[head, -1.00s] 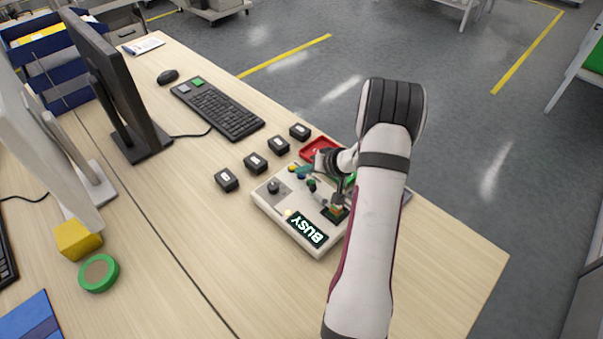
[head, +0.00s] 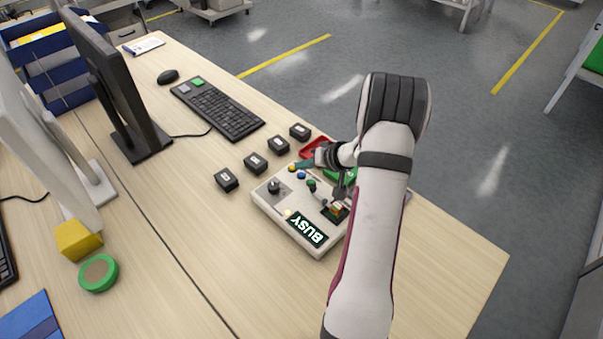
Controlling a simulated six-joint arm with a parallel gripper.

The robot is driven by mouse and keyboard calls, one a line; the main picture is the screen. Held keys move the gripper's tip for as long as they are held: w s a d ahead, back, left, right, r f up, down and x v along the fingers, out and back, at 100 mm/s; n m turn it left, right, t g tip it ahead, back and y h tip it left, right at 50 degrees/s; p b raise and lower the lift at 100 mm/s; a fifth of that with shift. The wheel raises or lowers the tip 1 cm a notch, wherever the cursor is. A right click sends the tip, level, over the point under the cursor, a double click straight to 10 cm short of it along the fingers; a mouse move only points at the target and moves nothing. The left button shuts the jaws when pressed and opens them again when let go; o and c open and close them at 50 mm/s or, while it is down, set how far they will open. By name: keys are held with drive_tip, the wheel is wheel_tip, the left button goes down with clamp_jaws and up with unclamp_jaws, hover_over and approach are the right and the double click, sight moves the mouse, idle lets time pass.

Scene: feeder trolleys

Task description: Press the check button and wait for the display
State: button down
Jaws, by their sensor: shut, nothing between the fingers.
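The light grey control box (head: 265,202) sits on the wooden desk. Its display (head: 306,230) is lit and reads BUSY. Along its far edge are a yellow button (head: 291,168), a blue button (head: 301,175) and a green button (head: 312,186); labels are too small to tell which is the check button. My gripper (head: 302,164) is shut and empty, its teal tips just above the far edge of the box beside the yellow and blue buttons. I cannot tell whether it touches anything. My arm hides the right part of the box.
A black knob (head: 273,187) and a dark fixture (head: 335,212) are on the box. A red tray (head: 313,147) lies behind it. Several small black blocks (head: 256,163) stand left. A keyboard (head: 220,110), a monitor (head: 105,80) and a green tape roll (head: 98,274) are farther left.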

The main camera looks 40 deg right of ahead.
wheel_tip(320, 180, up, 5)
drive_tip(key=shift+f, duration=0.15)
idle(4.4)
